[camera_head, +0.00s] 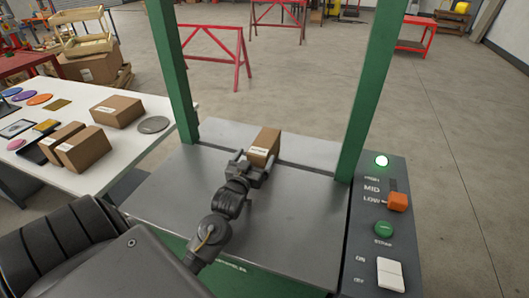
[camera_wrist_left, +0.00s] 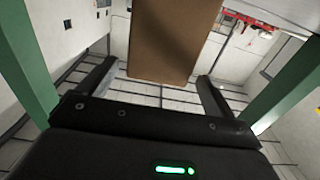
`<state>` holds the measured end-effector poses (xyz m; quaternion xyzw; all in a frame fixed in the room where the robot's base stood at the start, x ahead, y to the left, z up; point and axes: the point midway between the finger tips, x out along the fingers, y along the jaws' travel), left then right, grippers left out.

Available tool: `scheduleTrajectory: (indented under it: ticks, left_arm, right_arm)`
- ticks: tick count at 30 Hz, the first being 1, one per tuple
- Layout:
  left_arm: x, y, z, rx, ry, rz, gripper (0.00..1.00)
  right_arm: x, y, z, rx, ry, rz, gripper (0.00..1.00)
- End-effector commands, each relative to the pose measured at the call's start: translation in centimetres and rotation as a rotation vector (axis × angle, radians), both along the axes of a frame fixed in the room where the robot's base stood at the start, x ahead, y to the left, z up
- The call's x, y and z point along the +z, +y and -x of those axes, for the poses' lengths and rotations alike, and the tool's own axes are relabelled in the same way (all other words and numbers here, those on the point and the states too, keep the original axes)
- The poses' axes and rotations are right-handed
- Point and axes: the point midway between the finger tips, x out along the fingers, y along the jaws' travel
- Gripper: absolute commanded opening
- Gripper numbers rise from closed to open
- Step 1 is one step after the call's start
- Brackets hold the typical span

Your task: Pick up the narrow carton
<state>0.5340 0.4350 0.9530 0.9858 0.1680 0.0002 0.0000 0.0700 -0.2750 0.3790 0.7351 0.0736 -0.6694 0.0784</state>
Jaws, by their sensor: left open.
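The narrow carton (camera_head: 264,142) is a small brown box with a white label. It stands on the grey metal bed of the machine (camera_head: 310,205), between the two green posts. My left gripper (camera_head: 255,160) is open at the carton's near end. In the left wrist view the carton (camera_wrist_left: 170,40) fills the space ahead between the open fingers (camera_wrist_left: 157,75), with a gap visible on each side. My right gripper is not in view.
Green posts (camera_head: 173,70) (camera_head: 370,80) rise on both sides of the carton. A control panel (camera_head: 375,230) with an orange lever and buttons is at the right. A white table (camera_head: 150,140) at the left holds several cartons and coloured discs.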

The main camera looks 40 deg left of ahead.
Motion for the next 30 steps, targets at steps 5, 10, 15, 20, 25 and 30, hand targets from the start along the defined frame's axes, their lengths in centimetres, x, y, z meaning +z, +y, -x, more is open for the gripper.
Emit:
scheduleTrajectory:
  ticks: [5,10,15,20,25,30]
  left_arm:
    - [0.5,0.6,-2.3,-0.001,0.000,-0.001,0.91]
    - [0.2,1.2,-4.4,-0.001,0.000,-0.001,0.91]
    - [0.0,1.4,-4.9,-0.002,-0.001,0.000,0.91]
    - [0.0,1.4,-4.9,-0.002,0.000,0.000,0.88]
    - [0.0,1.4,-4.9,-0.002,0.000,0.000,0.66]
    - [0.0,1.4,-4.9,-0.002,0.000,0.000,0.44]
  right_arm:
    - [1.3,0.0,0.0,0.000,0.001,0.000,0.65]
    - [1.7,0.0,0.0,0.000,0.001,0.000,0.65]
    - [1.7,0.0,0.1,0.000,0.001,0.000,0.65]
    - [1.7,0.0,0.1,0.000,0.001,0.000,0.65]
    - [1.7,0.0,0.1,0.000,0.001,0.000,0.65]
    - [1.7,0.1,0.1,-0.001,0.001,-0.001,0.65]
